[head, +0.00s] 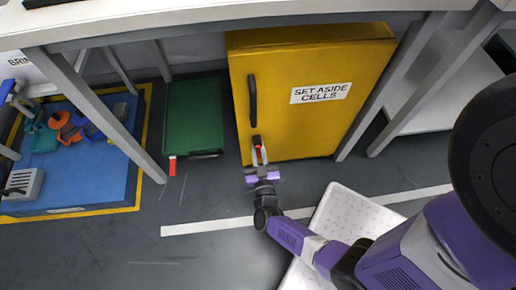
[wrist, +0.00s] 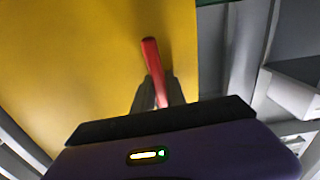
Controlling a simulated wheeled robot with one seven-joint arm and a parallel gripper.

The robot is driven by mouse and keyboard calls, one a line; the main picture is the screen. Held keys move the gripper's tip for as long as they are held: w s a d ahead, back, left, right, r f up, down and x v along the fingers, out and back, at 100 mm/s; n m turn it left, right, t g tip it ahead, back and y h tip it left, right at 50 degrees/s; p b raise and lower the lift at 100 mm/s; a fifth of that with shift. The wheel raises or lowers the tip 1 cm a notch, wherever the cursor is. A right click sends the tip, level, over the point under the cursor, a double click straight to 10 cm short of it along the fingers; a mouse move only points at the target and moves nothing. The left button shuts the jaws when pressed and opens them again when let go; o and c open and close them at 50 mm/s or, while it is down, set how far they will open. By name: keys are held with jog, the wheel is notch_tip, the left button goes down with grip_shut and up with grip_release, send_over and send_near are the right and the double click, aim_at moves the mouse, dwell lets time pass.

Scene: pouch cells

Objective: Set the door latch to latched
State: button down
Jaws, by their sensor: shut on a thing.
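The yellow cabinet (head: 300,115) stands under the bench with its door shut, as far as the head view shows. Its door carries a black upright handle (head: 252,96) and a label reading "SET ASIDE CELLS". The door latch (head: 256,141) is low on the door near its left edge, a dark mount with a red lever. The red lever (wrist: 152,60) also shows in the wrist view, slightly tilted against the yellow door. My gripper (head: 260,156) is at the latch, its fingers (wrist: 158,96) shut on the lever from both sides. The fingers hide the lever's lower part.
A green box (head: 194,115) with a red tag (head: 172,166) stands left of the cabinet. Bench legs (head: 95,115) flank the space. The floor in front is mostly clear.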

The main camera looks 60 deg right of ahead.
aim_at(264, 136)
jog(key=n, duration=0.4)
jog(key=shift+s+d+r, duration=0.15)
jog(key=shift+s+d, duration=0.15)
jog(key=shift+s, duration=0.1)
jog(key=n, duration=0.2)
jog(key=r+n+p, duration=0.1)
jog(key=n, duration=0.2)
jog(key=s+n+p, duration=0.1)
jog(key=n, duration=0.2)
jog(key=shift+d+r, duration=0.15)
jog(key=shift+d, duration=0.25)
jog(key=shift+s+r+n, duration=0.1)
jog(key=shift+r+n, duration=0.1)
jog(key=shift+n, duration=0.95)
jog(key=shift+r+n, duration=0.2)
jog(key=shift+n, duration=0.95)
jog(key=shift+p, duration=0.3)
jog(key=c, duration=1.4)
grip_release()
jog(key=shift+o, duration=0.2)
